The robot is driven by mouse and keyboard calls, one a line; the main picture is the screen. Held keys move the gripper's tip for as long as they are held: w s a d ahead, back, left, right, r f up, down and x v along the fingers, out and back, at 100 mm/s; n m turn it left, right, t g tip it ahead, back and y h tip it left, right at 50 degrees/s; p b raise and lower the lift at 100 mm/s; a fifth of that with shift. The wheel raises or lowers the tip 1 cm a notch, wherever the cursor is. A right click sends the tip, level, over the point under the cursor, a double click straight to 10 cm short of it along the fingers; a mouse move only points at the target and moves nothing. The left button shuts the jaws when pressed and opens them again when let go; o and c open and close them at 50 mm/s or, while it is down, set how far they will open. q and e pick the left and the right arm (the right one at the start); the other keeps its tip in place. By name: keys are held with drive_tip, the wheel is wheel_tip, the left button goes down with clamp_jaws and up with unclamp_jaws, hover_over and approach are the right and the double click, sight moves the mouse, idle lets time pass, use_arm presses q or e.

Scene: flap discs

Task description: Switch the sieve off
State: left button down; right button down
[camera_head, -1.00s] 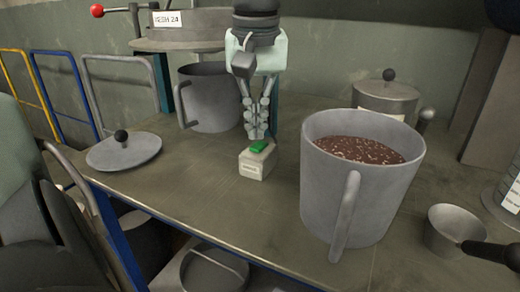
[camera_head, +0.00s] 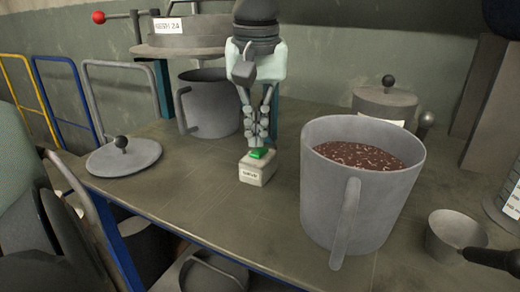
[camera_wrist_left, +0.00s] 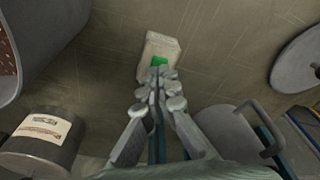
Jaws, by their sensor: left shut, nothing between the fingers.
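The switch box (camera_head: 256,172) is a small cream block with a label on its front and a green button (camera_head: 257,153) on top. It stands on the table left of the large mug-like pail. My left gripper (camera_head: 258,143) points down with its fingers shut and empty, its tips at the green button; whether they touch it I cannot tell. In the left wrist view the fingertips (camera_wrist_left: 158,72) lie at the edge of the green button (camera_wrist_left: 159,61) on the box (camera_wrist_left: 158,47). The sieve (camera_head: 180,32), a round grey drum with a label, stands at the back left. My right gripper is not in view.
A large grey pail (camera_head: 350,200) of brown granules stands right of the box. A grey jug (camera_head: 208,100) stands under the sieve. A lid (camera_head: 122,158) lies at left, a scoop (camera_head: 450,235) at right, and a lidded pot (camera_head: 385,105) behind.

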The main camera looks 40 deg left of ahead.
sight(256, 154)
use_arm(q)
drive_tip(key=shift+f+b, duration=0.7)
drive_tip(key=shift+f, duration=0.3)
idle(0.8)
drive_tip(key=shift+r+p, duration=2.95)
drive_tip(key=shift+r, duration=0.6)
